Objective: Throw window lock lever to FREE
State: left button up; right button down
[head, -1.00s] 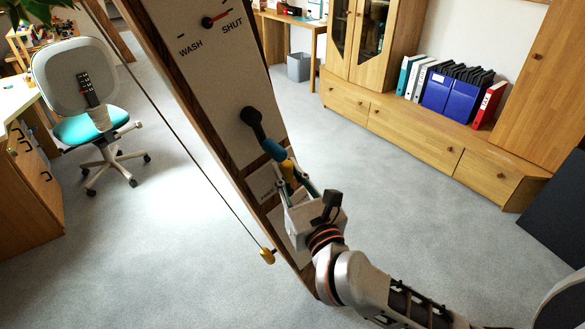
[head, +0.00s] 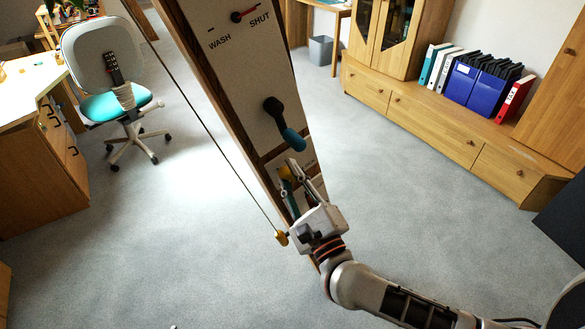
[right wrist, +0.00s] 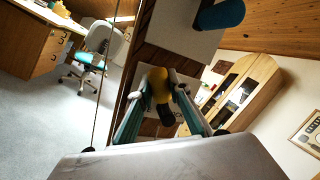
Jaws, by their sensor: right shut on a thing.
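The lock lever's yellow grip (head: 286,171) shows low on the white panel of the slanted timber post (head: 245,60). It also shows in the right wrist view (right wrist: 158,82), with a dark end below it. My right gripper (head: 289,174) is shut on this yellow grip. In the right wrist view its two fingers (right wrist: 160,80) stand on either side of the grip. A second lever, dark with a blue grip (head: 293,140), sits just above, clear of the fingers. My left gripper is not in view.
A cord with a yellow pull (head: 282,238) hangs left of the post, close to my right gripper. A chair (head: 112,75) stands left; a low cabinet (head: 440,130) stands behind right. Carpet between is clear.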

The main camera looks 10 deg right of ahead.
jog(key=shift+a+f+n, duration=0.15)
jog(key=shift+n, duration=0.35)
jog(key=c, duration=1.9)
grip_release()
jog(key=shift+s, duration=0.1)
jog(key=shift+f, duration=0.1)
jog(key=v, duration=1.2)
